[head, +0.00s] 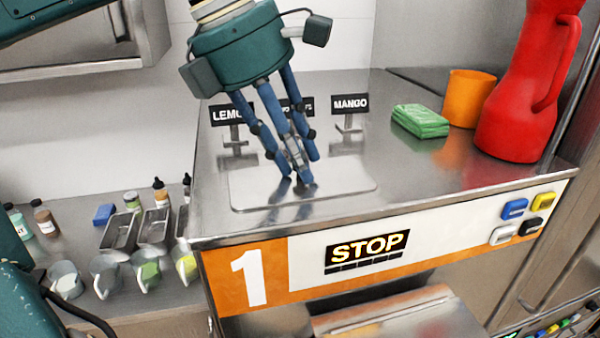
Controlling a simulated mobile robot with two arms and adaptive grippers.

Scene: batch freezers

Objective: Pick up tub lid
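A flat, shiny steel plate with rounded corners, which looks like the tub lid (348,184), lies on the steel top of machine 1 near its front edge. My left gripper (298,174) points down over the middle of this plate. Its blue fingers converge, with the tips close together at or just above the plate and mirrored in it. The fingers hide the plate's centre, so I cannot tell whether they hold a handle there. The plate appears to lie flat. My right gripper is not in view.
Label stands reading LEMON (partly hidden) (233,115) and MANGO (350,104) stand behind the plate. Jugs, steel trays (153,228) and bottles crowd the lower left counter.

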